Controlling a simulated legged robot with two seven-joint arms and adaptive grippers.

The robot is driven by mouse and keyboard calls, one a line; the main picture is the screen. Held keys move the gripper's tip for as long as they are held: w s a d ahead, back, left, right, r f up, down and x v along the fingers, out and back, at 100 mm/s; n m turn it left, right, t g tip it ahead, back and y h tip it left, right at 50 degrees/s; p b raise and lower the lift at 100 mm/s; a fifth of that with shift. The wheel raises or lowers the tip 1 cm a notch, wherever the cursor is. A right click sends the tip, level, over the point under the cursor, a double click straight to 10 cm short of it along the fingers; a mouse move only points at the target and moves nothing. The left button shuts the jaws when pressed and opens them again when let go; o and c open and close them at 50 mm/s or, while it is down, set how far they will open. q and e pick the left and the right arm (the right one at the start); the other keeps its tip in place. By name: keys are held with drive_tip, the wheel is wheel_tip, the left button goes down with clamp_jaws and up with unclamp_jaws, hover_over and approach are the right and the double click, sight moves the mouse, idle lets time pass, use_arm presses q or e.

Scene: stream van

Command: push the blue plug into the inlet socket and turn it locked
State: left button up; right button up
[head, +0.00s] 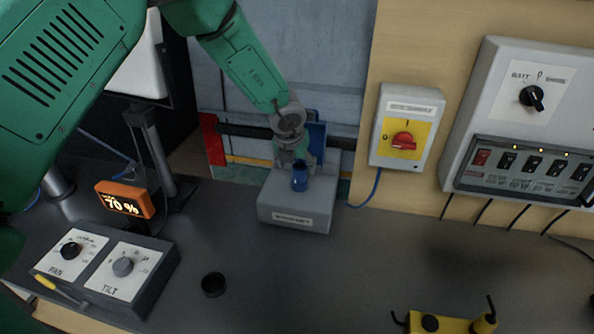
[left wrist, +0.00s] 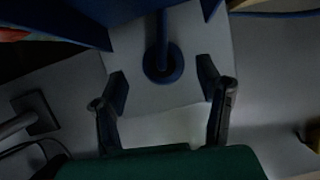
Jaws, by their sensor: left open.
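The blue plug (head: 300,179) stands upright at the top of the grey inlet box (head: 294,215) in the head view. In the left wrist view, a round blue part with a blue stem (left wrist: 162,62) shows on the pale box top (left wrist: 202,38). I cannot tell how deep the plug sits or how it is turned. My left gripper (head: 292,156) is just behind and above the plug in the head view. In the left wrist view the left gripper (left wrist: 163,82) has its fingers spread, one to each side, apart from the blue part. My right gripper is out of view.
A yellow panel with a red rotary switch (head: 403,141) and a breaker panel (head: 532,165) are on the wall at right. A pan-tilt box (head: 108,270), an orange 70 % display (head: 125,199) and a black cup (head: 213,285) are at left.

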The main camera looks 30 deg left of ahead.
sight(300, 168)
use_arm(q)
drive_tip(key=shift+w+d+f, duration=0.25)
drive_tip(key=shift+f, duration=0.25)
drive_tip(key=shift+w+d+f, duration=0.2)
drive_tip(key=shift+f, duration=0.3)
drive_tip(key=shift+w+d+f, duration=0.1)
drive_tip(key=shift+w+f, duration=0.05)
drive_tip(key=shift+f, duration=0.3)
drive_tip(key=shift+w+a+f, duration=0.1)
drive_tip(key=shift+a+f, duration=0.2)
drive_tip(key=shift+a, duration=0.5)
drive_tip(key=shift+c, duration=0.9)
drive_tip(key=c, duration=1.2)
drive_tip(key=o, duration=0.7)
drive_tip(key=shift+d, duration=0.3)
drive_tip(key=shift+d+r, duration=0.1)
drive_tip(key=shift+d, duration=0.15)
drive_tip(key=c, duration=0.7)
